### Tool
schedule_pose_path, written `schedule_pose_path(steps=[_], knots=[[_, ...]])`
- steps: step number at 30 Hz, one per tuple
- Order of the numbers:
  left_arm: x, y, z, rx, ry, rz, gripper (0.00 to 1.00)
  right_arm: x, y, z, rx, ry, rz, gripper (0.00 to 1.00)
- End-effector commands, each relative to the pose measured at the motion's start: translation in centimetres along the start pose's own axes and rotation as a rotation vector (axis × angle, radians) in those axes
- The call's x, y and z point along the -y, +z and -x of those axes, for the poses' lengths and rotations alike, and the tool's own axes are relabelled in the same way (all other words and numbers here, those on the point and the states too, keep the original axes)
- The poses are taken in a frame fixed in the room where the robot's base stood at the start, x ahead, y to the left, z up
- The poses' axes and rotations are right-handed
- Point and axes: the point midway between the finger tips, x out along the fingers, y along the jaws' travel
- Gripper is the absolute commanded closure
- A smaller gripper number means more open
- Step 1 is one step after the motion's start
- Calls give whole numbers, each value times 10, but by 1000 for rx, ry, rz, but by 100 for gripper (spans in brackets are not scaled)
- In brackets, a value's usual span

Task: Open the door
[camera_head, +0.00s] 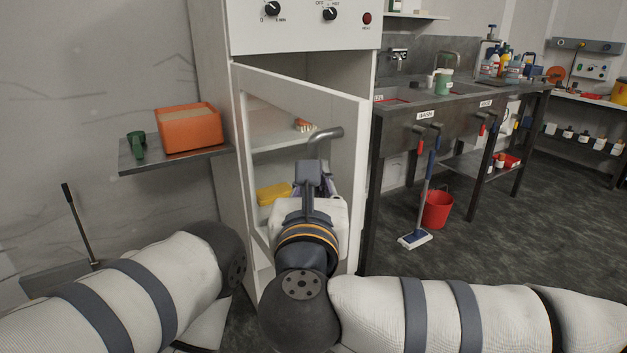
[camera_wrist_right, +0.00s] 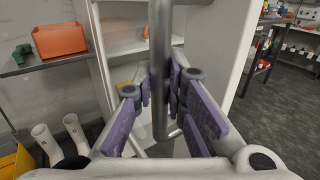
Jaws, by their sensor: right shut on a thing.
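The cabinet door (camera_head: 356,190) is a white frame through which the shelves show. It stands ajar, its right edge swung out from the white cabinet (camera_head: 212,130) and a gap showing above its top rail. Its grey metal bar handle (camera_head: 325,134) sits near that right edge. In the right wrist view the handle (camera_wrist_right: 160,75) stands upright between the purple finger pads. My right gripper (camera_head: 312,170) is shut on the handle; its fingers are mostly hidden in the head view. My left arm shows at lower left, but its gripper is out of view.
A wall shelf (camera_head: 175,158) with an orange box (camera_head: 190,128) is left of the cabinet. A sink bench (camera_head: 400,112) stands close on the right, with a mop (camera_head: 415,238) and red bucket (camera_head: 437,210). White boots (camera_wrist_right: 46,143) show at lower left in the wrist view.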

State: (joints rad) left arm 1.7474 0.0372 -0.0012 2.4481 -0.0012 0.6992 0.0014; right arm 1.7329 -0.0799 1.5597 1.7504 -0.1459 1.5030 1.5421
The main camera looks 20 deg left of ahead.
Motion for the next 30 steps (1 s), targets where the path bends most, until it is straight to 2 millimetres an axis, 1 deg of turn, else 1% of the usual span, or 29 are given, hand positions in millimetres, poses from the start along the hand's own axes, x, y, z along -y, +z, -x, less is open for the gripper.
schedule_pose_path(steps=[13, 14, 15, 16, 17, 26, 29, 30], knots=[[0, 0, 0, 0, 0, 0, 50, -1, 0, 0, 1, 2, -1, 100], [0, 0, 0, 0, 0, 0, 50, -1, 0, 0, 1, 2, -1, 86], [0, 0, 0, 0, 0, 0, 50, -1, 0, 0, 1, 1, -1, 77], [0, 0, 0, 0, 0, 0, 50, -1, 0, 0, 1, 1, -1, 70], [0, 0, 0, 0, 0, 0, 50, 0, 0, 0, 1, 1, -1, 67], [0, 0, 0, 0, 0, 0, 50, 0, 0, 1, 1, 1, -1, 67], [0, 0, 0, 0, 0, 0, 50, -1, 0, 15, 1, 3, 0, 67], [0, 0, 0, 0, 0, 0, 50, -1, 0, 24, 1, 4, 0, 67]])
